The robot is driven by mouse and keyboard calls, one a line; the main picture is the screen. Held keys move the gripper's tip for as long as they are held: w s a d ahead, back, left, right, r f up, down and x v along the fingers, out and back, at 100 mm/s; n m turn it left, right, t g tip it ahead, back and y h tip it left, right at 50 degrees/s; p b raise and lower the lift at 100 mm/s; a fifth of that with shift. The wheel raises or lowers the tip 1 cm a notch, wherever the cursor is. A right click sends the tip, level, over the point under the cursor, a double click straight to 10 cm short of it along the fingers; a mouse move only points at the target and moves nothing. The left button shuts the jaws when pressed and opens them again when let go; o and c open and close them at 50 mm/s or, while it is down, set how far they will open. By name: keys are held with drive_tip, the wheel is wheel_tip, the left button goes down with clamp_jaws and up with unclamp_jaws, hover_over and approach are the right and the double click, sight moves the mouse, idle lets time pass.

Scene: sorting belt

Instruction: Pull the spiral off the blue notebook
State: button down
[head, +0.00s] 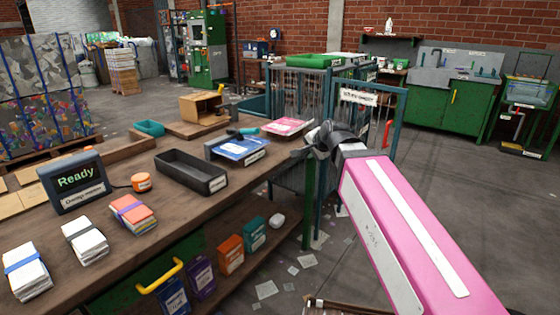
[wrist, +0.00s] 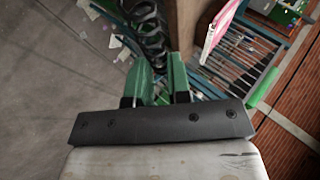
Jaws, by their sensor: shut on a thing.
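The blue notebook (head: 236,148) lies in a dark labelled holder on the workbench, with a teal and black tool across its far edge. My gripper (head: 303,151) is beyond the bench's right edge, to the right of the notebook and apart from it. In the wrist view its green fingers (wrist: 159,70) are shut on a black spiral (wrist: 148,28), which extends past the fingertips over the floor. The blue notebook does not show in the wrist view. The spiral is hard to tell from the dark gripper in the head view.
A pink notebook (head: 287,127) lies on the bench near my gripper. An empty black tray (head: 190,171) is left of the blue notebook. A barred cage labelled white paper (head: 372,98) stands behind my gripper. Paper scraps lie on the floor.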

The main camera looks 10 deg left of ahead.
drive_tip(key=shift+s+d, duration=0.2)
drive_tip(key=shift+d, duration=0.3)
drive_tip(key=shift+s+d, duration=0.2)
drive_tip(key=shift+d, duration=0.25)
wheel_tip(320, 180, up, 6)
drive_tip(key=s+d, duration=0.1)
drive_tip(key=d, duration=0.1)
drive_tip(key=shift+d, duration=0.4)
idle(0.5)
idle(0.4)
